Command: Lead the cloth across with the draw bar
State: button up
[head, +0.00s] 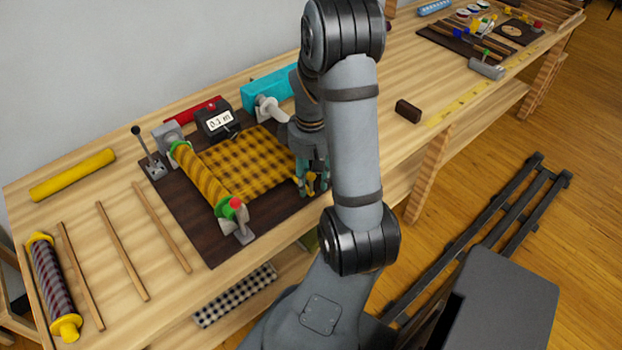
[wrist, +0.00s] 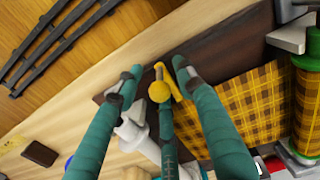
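The yellow-and-black plaid cloth (head: 250,165) lies flat on a dark board, drawn off a roll (head: 201,176) at its left. It also shows in the wrist view (wrist: 258,105), with the roll at right (wrist: 307,100). My gripper (head: 312,183) is low at the cloth's right edge. In the wrist view its teal fingers (wrist: 158,78) stand apart around a yellow round knob (wrist: 159,92) and a yellow curved piece, with gaps visible beside the knob. These yellow parts seem to belong to the draw bar; its length is hidden behind my fingers and arm.
A meter (head: 217,121) reading 0.1 m, a cyan block (head: 268,84) and a lever (head: 148,153) stand behind or left of the cloth. A brown block (head: 408,111) sits on the table at right. Bare tabletop lies around that block. Wooden slats (head: 122,251) lie at left.

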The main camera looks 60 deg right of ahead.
jog(key=shift+c, duration=1.1)
jog(key=c, duration=0.7)
jog(key=shift+w+d, duration=0.1)
jog(key=shift+d, duration=0.05)
grip_shut()
